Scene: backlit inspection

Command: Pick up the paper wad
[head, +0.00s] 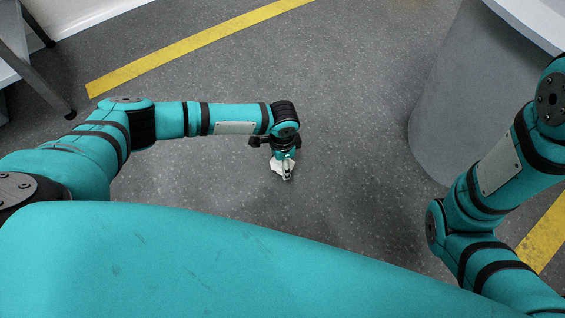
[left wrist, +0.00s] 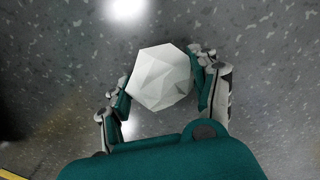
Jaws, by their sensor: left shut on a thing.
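The paper wad is a white, faceted lump. In the left wrist view the paper wad (left wrist: 160,77) sits between the two fingers of my left gripper (left wrist: 163,85), which is shut on it. In the head view my left gripper (head: 286,174) points down over the grey floor, and the paper wad (head: 278,167) shows partly around the fingertips. Whether the wad touches the floor or hangs just above it I cannot tell. My right arm shows at the right of the head view, but its gripper is out of the picture.
A grey cylindrical pedestal (head: 440,105) with a white top (head: 540,18) stands at the right. Yellow floor lines (head: 190,47) run at the upper left and lower right. A table with dark legs (head: 50,88) is at the upper left. The floor around the wad is clear.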

